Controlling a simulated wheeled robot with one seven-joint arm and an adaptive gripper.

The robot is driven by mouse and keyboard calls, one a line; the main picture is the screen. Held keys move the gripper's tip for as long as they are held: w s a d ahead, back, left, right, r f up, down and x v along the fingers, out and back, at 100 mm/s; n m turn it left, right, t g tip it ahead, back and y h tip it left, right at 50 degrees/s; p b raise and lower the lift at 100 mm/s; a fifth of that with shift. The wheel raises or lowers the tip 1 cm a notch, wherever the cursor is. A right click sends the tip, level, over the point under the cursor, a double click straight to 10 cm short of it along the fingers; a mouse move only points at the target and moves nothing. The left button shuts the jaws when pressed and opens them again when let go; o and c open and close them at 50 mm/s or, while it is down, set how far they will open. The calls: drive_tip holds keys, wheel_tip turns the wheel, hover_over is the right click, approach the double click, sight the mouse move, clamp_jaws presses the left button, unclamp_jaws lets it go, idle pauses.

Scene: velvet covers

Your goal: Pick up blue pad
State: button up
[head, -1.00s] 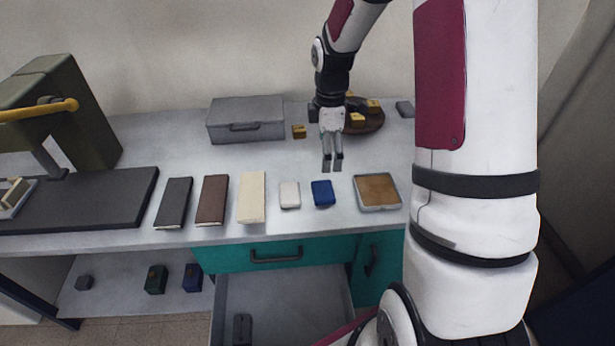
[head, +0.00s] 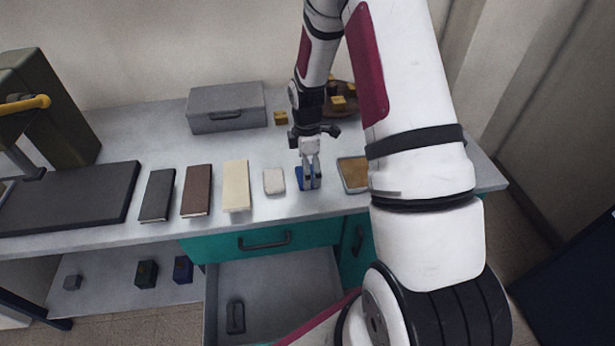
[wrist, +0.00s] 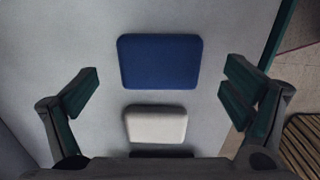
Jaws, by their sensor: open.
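The blue pad (head: 301,178) lies flat on the grey table, partly hidden behind my gripper's fingers in the head view. In the wrist view the blue pad (wrist: 159,61) is a rounded rectangle, whole and uncovered, ahead of the fingertips and roughly centred between them. My gripper (head: 311,184) is open and empty, pointing down over the pad. Its spread fingers also show in the wrist view (wrist: 160,88), one on each side, apart from the pad. The height of the fingertips above the table is hard to tell.
A white pad (head: 274,181) lies just left of the blue pad, and a tray with a brown surface (head: 354,186) to its right. Cream (head: 236,186), brown (head: 197,190) and dark (head: 157,195) covers lie further left. An open drawer (head: 272,290) juts out below.

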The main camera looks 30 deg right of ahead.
wheel_tip(320, 180, down, 2)
drive_tip(key=shift+f, duration=0.1)
drive_tip(key=c, duration=1)
drive_tip(key=shift+c, duration=0.2)
